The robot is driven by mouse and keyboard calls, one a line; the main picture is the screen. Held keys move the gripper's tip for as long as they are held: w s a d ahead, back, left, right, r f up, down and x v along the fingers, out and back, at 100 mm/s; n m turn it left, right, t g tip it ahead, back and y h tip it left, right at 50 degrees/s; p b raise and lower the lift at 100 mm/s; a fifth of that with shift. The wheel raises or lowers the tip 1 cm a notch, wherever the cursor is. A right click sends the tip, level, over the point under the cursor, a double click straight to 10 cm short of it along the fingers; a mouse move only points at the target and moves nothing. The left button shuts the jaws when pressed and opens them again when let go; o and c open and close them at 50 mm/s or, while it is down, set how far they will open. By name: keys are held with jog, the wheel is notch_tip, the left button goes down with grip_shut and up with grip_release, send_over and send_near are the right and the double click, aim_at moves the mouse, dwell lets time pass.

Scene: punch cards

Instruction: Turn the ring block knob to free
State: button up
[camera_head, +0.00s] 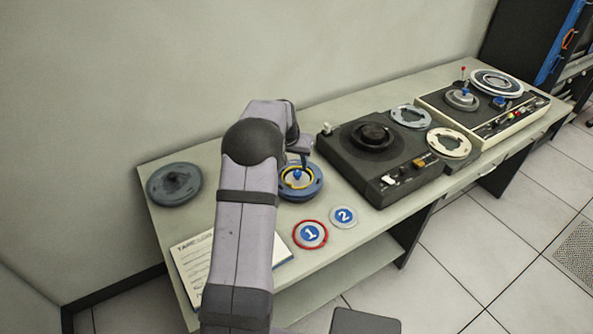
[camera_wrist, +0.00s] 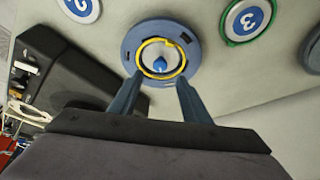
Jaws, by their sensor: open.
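The ring block is a blue round disc (camera_head: 314,188) with a yellow ring and a small blue knob (camera_head: 297,174) at its centre. It lies on the table just beyond my arm, which partly covers it in the head view. In the wrist view the blue disc (camera_wrist: 132,45) shows the yellow ring (camera_wrist: 182,52) around the blue pointed knob (camera_wrist: 160,64). My gripper (camera_wrist: 159,78) is open, its two fingers spread apart in front of the disc, with the knob showing between and beyond the tips. Whether the fingertips touch the disc is unclear.
A black tape deck (camera_head: 365,180) stands to the right; another deck (camera_head: 480,115) is farther right. Round labels marked 1 (camera_head: 310,235) and 2 (camera_head: 344,217) lie at the front. A green-rimmed label marked 3 (camera_wrist: 249,18) shows in the wrist view. A grey reel (camera_head: 175,184) lies left.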

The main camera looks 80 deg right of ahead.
aim_at(297, 173)
jog(key=shift+f, duration=0.1)
jog(key=shift+p+x, duration=1.4)
jog(key=shift+x, duration=2.15)
jog(key=shift+c, duration=0.6)
jog(key=c, duration=0.9)
